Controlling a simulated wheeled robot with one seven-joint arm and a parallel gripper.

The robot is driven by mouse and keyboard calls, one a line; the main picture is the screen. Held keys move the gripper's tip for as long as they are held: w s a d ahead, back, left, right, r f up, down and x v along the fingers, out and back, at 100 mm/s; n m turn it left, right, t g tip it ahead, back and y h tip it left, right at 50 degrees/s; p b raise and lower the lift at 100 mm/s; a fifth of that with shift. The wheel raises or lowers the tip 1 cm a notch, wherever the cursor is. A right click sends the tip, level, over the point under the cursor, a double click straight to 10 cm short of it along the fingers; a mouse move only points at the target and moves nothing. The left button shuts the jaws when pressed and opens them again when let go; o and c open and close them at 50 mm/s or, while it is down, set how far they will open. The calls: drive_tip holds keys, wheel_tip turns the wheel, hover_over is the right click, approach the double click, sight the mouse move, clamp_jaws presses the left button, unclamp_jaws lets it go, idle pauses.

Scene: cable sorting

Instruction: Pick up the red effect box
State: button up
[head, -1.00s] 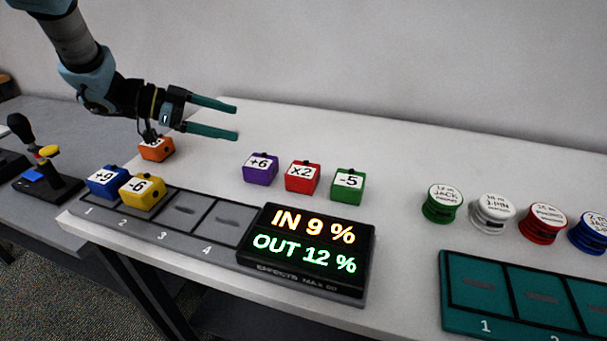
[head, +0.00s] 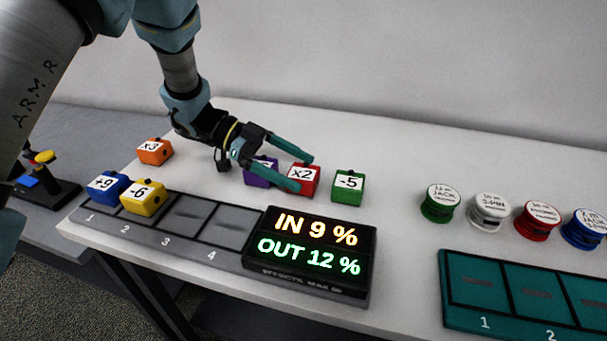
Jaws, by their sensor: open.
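The red effect box (head: 304,181), labelled x2, stands on the white table between the purple box (head: 257,178) and the green box (head: 348,187), labelled -5. My gripper (head: 304,172) is open, its two teal fingers reaching from the left over the purple box to the red box. One fingertip shows at the far side of the red box and the other at its near left side. I cannot tell whether the fingers touch it. The purple box is partly hidden by the gripper.
An orange box (head: 155,152) labelled x3 stands at the left. A blue box (head: 108,187) and a yellow box (head: 143,197) sit in slots 1 and 2 of the grey tray (head: 180,240); slots 3 and 4 are empty. A display (head: 308,255) and several cable spools stand to the right.

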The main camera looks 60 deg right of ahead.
drive_tip(key=shift+x, duration=1)
drive_tip(key=c, duration=1.5)
